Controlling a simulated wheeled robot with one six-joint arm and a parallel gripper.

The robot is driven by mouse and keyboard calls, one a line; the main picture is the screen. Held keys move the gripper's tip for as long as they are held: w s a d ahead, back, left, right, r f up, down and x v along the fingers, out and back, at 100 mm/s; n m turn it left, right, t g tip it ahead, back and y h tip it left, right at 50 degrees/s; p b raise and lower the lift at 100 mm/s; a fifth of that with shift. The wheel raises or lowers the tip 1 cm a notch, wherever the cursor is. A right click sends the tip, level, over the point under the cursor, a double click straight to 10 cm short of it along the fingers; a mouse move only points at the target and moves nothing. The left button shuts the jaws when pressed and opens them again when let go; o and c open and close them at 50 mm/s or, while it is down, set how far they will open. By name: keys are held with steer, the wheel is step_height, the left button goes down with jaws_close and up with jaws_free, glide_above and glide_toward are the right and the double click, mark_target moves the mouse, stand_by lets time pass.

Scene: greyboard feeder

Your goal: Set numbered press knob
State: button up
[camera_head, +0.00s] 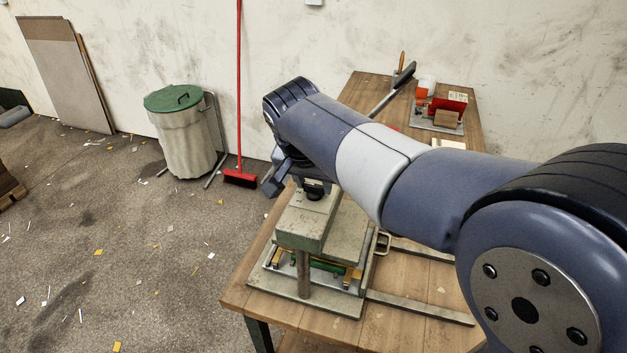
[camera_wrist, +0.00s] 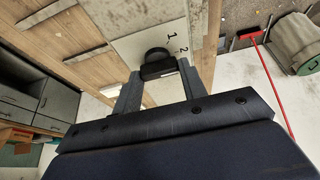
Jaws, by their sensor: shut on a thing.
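The numbered press knob (camera_wrist: 156,57) is a black round knob on the pale top plate (camera_wrist: 112,52) of the press. In the wrist view the plate shows the numerals 1 and 2 beside the knob; other numbers and the knob's pointer are hidden. My gripper (camera_wrist: 158,73) is shut on the knob from above, one finger on each side. In the head view the press (camera_head: 310,228) stands on the wooden table, and the knob (camera_head: 313,189) shows as a small dark shape under my gripper (camera_head: 300,186). My arm hides part of the press and table.
The wooden table (camera_head: 400,315) carries a long-handled lever (camera_head: 390,95) and a tray with red, orange and brown items (camera_head: 437,118) at the back. A green-lidded bin (camera_head: 185,135) and a red broom (camera_head: 239,100) stand by the wall. Scraps litter the open floor at left.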

steer(key=o, duration=1)
steer(key=shift+r, duration=0.1)
steer(key=b+v, duration=0.1)
steer(key=v, duration=0.9)
steer(key=shift+s+r, duration=0.1)
steer(key=shift+r, duration=0.2)
steer(key=p+x, duration=0.1)
steer(key=x, duration=1)
steer(key=shift+s, duration=0.1)
